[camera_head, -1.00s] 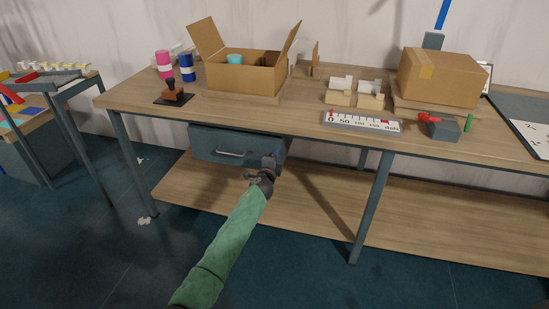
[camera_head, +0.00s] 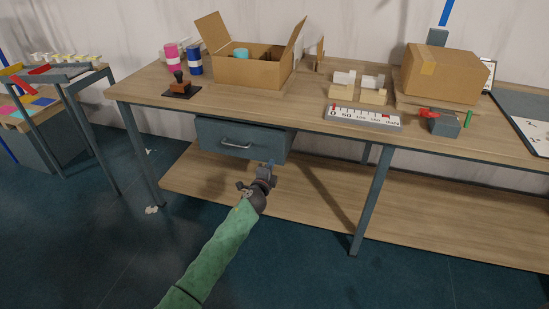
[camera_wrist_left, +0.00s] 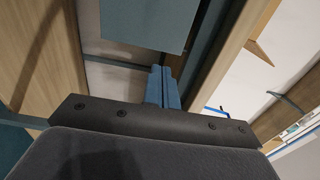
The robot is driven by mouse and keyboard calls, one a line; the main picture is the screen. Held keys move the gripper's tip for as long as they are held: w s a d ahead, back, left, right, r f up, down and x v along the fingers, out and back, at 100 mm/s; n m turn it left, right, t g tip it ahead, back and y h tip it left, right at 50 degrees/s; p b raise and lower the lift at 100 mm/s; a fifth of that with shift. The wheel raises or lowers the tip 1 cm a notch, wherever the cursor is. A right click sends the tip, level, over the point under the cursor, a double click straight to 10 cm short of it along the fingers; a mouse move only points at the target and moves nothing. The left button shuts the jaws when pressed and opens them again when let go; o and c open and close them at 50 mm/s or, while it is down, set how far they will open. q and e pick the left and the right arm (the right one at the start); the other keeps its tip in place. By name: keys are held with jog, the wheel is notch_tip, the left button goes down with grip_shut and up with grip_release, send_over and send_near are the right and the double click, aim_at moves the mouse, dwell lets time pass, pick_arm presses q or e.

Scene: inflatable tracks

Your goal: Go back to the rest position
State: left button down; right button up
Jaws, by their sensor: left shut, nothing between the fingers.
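My left gripper (camera_head: 267,169) is in front of the workbench, just below and to the right of the handle of the blue-grey drawer (camera_head: 217,139). It is apart from the handle. In the left wrist view its blue fingers (camera_wrist_left: 163,88) are together, with nothing between them. The drawer hangs under the tabletop, and its front shows a metal handle (camera_head: 236,145). A blue-grey panel (camera_wrist_left: 145,22), which looks like the drawer, shows ahead of the fingers in the left wrist view. My right gripper is not in view.
The workbench top (camera_head: 300,105) carries an open cardboard box (camera_head: 250,72), a closed box (camera_head: 443,75), a stamp (camera_head: 179,84) and a scale strip (camera_head: 362,117). A lower shelf (camera_head: 310,195) and bench leg (camera_head: 371,200) are close to my arm.

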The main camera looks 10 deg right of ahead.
pick_arm(q)
jog(key=shift+v, duration=1.4)
